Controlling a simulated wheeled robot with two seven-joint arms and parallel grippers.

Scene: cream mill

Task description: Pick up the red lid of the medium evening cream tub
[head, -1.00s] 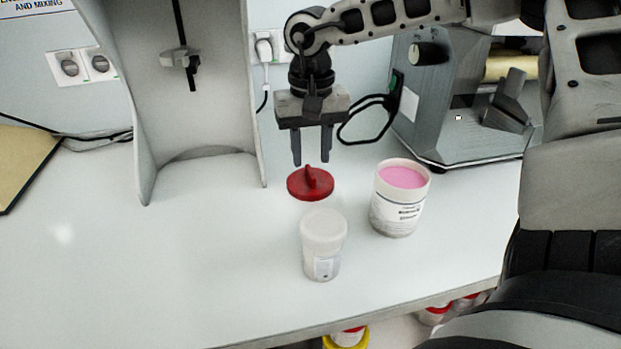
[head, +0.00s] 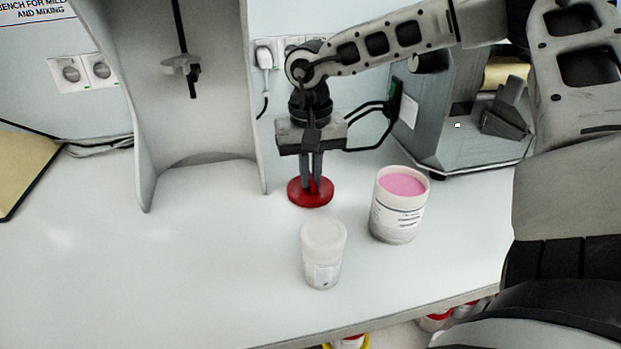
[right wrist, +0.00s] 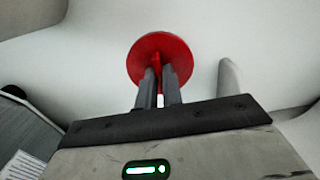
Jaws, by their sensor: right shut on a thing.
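The red lid (head: 300,195) is a round disc with a raised grip, lying flat on the white bench. It also shows in the right wrist view (right wrist: 150,48). My right gripper (head: 316,182) points down over the lid with its fingers shut on the raised grip, which they mostly hide in the head view. In the right wrist view the fingertips (right wrist: 160,75) close on the red grip. An open white tub (head: 397,220) with pink cream and a printed label stands to the right of the lid. My left gripper is not in view.
A smaller jar (head: 322,262) with a whitish lid stands in front of the red lid. A grey stand (head: 200,175) rises behind on the left, and a grey machine (head: 440,130) with a cable is at the back right. The bench's left front is clear.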

